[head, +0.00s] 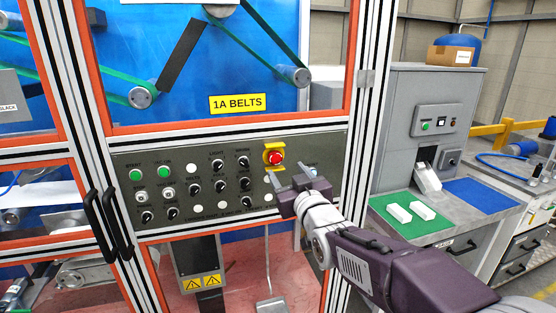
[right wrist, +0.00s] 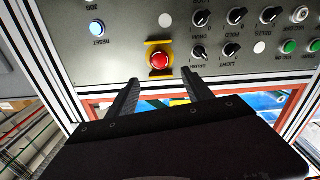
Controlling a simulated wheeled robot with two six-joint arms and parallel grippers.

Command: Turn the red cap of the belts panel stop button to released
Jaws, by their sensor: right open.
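The red cap (head: 276,158) of the stop button sits on a yellow backing plate (head: 268,147) at the upper right of the dark belts panel (head: 130,160). The right wrist view also shows the red cap (right wrist: 159,61), upside down against the head view. My right gripper (head: 291,178) is open and empty, just below the button in the head view. In the right wrist view its two fingers (right wrist: 160,85) point toward the panel, one to each side of the cap's line, and the cap lies beyond their tips, apart from them. My left gripper is in neither view.
Black selector knobs (head: 217,163) and green buttons (head: 135,174) fill the panel left of the stop button. A blue reset button (right wrist: 97,28) sits beside it. The orange-edged frame post (head: 357,100) stands close on the right. A grey machine (head: 430,90) with a bench stands further right.

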